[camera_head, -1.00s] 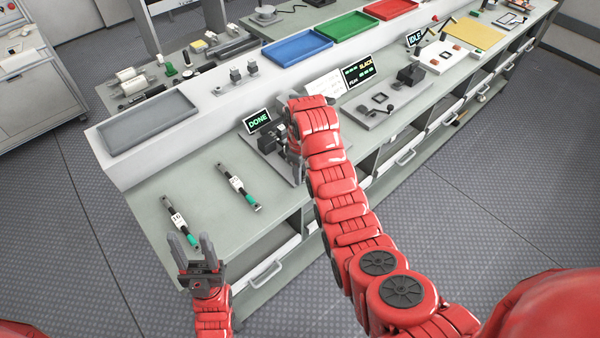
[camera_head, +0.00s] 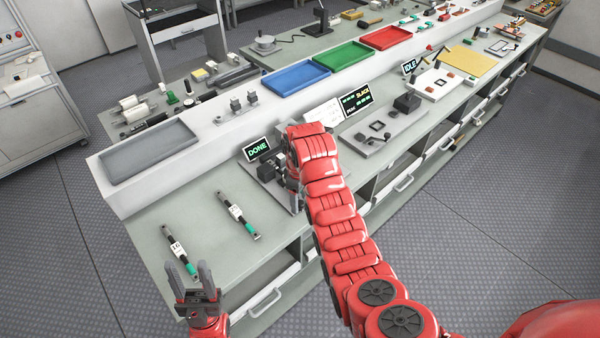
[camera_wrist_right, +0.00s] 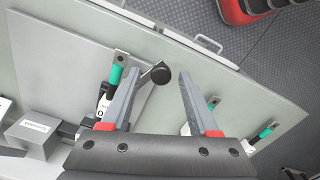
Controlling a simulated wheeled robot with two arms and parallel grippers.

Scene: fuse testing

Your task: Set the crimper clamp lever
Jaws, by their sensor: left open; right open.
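A green-sleeved piece (camera_wrist_right: 113,82) lies at the crimper, partly behind the left finger. My right gripper (camera_wrist_right: 168,73) is open and holds nothing; the arm mostly hides it in the head view. My left gripper (camera_head: 187,267) is open and empty near the bench's front edge.
Two labelled, green-sleeved pieces (camera_head: 180,250) (camera_head: 240,217) lie on the left bench top. A grey tray (camera_head: 147,153) and blue (camera_head: 297,78), green (camera_head: 343,55) and red (camera_head: 387,38) trays sit on the raised shelf. Another station (camera_head: 380,130) stands to the right.

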